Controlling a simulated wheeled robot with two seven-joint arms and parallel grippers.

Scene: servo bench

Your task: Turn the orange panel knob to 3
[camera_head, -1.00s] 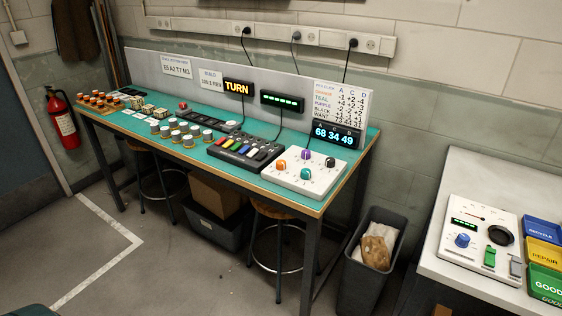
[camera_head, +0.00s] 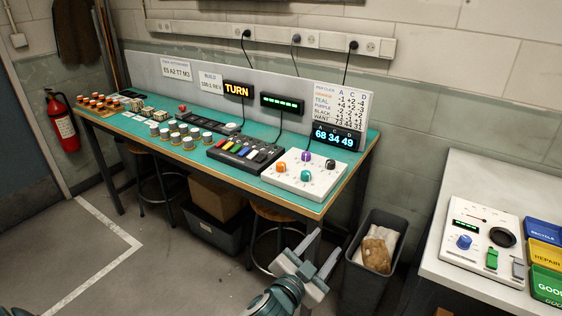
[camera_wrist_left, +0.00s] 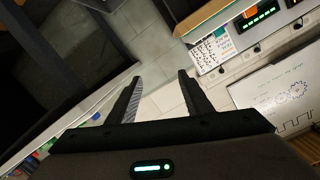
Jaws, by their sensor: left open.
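The orange panel knob (camera_head: 281,168) is at the left of a white panel (camera_head: 292,184) on the right end of the teal bench. Purple (camera_head: 306,156), teal (camera_head: 306,175) and black (camera_head: 330,163) knobs share that panel. A display (camera_head: 336,135) behind it reads 68 34 49. The orange knob's exact setting is too small to read. My left gripper (camera_head: 318,250) is open and empty, low in front of the bench's right end, apart from the panel. Its two fingers (camera_wrist_left: 158,95) also show spread in the left wrist view. My right gripper is not in view.
A button box (camera_head: 245,149) and several capped cylinders stand left of the panel. A sign (camera_head: 237,90) reads TURN. A bin (camera_head: 374,250) stands right of my gripper, below the bench edge. A white table (camera_head: 450,200) with another panel is at right.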

